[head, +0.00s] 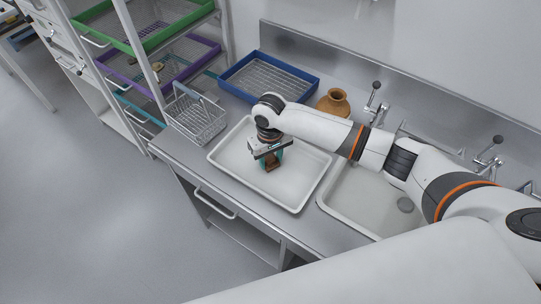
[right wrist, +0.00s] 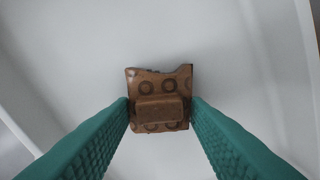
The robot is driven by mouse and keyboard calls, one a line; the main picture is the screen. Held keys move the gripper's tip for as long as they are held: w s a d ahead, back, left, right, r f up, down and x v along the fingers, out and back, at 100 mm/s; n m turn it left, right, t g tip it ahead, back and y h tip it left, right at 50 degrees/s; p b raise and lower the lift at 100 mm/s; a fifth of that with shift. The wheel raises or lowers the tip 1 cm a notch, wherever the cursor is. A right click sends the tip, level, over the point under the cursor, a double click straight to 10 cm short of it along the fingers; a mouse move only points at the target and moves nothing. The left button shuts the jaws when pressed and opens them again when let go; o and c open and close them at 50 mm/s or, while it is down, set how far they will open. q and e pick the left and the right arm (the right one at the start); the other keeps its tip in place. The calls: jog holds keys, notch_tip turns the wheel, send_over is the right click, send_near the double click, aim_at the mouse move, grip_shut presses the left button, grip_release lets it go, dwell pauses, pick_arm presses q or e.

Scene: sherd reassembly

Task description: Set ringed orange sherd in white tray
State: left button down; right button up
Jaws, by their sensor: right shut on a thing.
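The ringed orange sherd (right wrist: 160,88) shows in the right wrist view as a brown-orange piece with dark rings and a broken upper edge. My right gripper (right wrist: 160,112) is shut on it, with a green finger at each side. In the head view the right gripper (head: 271,162) is over the middle of the white tray (head: 226,160), and the sherd (head: 271,168) shows at its fingertips. I cannot tell whether the sherd touches the tray floor. No other piece shows in the tray. My left gripper is not in view.
A wire basket (head: 197,118) stands left of the tray. A blue tray (head: 268,78) and an orange-brown jar (head: 334,103) stand behind it. A sink (head: 365,200) with taps is to the right. Shelves with green and purple trays stand at the left.

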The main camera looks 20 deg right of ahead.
aim_at(270, 160)
jog(key=o, duration=1)
jog(key=shift+f, duration=0.15)
notch_tip(270, 160, up, 12)
jog(key=b, duration=0.2)
jog(key=shift+r, duration=0.2)
jog(key=shift+a+f, duration=0.1)
